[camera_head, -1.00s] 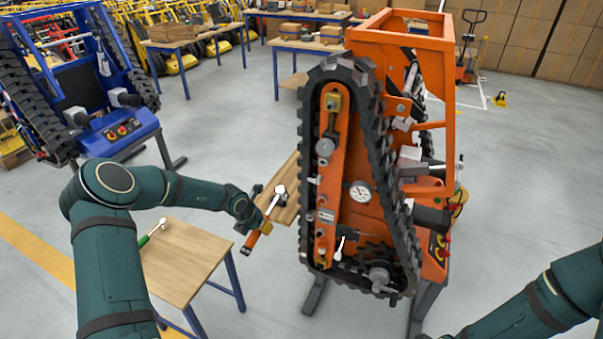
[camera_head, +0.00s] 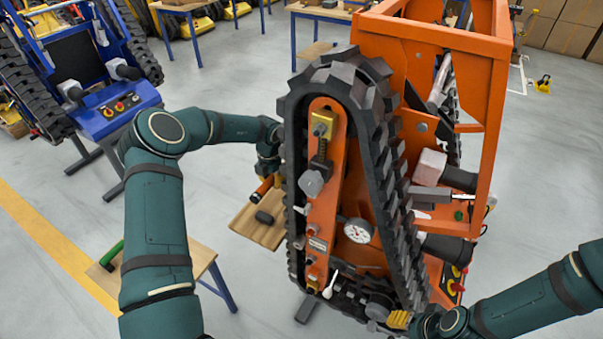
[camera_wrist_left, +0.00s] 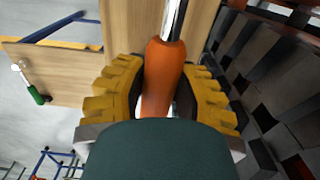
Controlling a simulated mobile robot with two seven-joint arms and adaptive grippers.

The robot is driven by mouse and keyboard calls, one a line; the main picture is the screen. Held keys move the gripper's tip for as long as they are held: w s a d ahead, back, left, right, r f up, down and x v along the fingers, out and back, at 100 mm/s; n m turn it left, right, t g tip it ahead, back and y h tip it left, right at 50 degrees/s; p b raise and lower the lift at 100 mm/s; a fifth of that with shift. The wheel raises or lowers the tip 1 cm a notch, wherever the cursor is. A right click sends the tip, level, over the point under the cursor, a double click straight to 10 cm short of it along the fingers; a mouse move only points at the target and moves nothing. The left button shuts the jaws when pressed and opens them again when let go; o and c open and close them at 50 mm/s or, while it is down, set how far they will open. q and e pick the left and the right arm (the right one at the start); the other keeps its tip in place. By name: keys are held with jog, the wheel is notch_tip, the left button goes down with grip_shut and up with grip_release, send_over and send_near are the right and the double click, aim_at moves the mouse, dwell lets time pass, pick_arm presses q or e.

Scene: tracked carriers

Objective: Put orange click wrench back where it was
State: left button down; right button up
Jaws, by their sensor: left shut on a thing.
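The orange click wrench (camera_head: 263,188) is held by my left gripper (camera_head: 268,172), beside the left edge of the tracked carrier and above a small wooden surface. In the left wrist view, the wrench's orange handle (camera_wrist_left: 165,78) sits between the yellow finger pads of my left gripper (camera_wrist_left: 160,95), and its metal shaft runs up out of the picture. The wrench's head is hidden in both views. My right gripper (camera_head: 400,320) is low, by the carrier's lower right; its yellow pads show only in part. A green-handled wrench (camera_head: 112,255) lies on the table at left, also in the left wrist view (camera_wrist_left: 36,94).
The orange tracked carrier (camera_head: 330,200), with its dark track, stands close to my left gripper. The small wooden surface (camera_head: 245,222) holds a dark block (camera_head: 264,217). A wooden table (camera_head: 200,257) is at lower left. A blue carrier (camera_head: 115,125) stands behind left.

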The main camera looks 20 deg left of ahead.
pick_arm(q)
jog(key=shift+w, duration=0.25)
notch_tip(320, 180, down, 5)
jog(key=shift+f, duration=0.1)
jog(key=shift+f+b, duration=0.3)
jog(key=shift+f, duration=2.1)
jog(key=c, duration=0.7)
grip_release()
jog(key=shift+c, duration=0.2)
notch_tip(320, 180, up, 12)
jog(key=shift+r+p, duration=0.1)
jog(key=shift+p, duration=0.3)
jog(key=shift+s, duration=0.1)
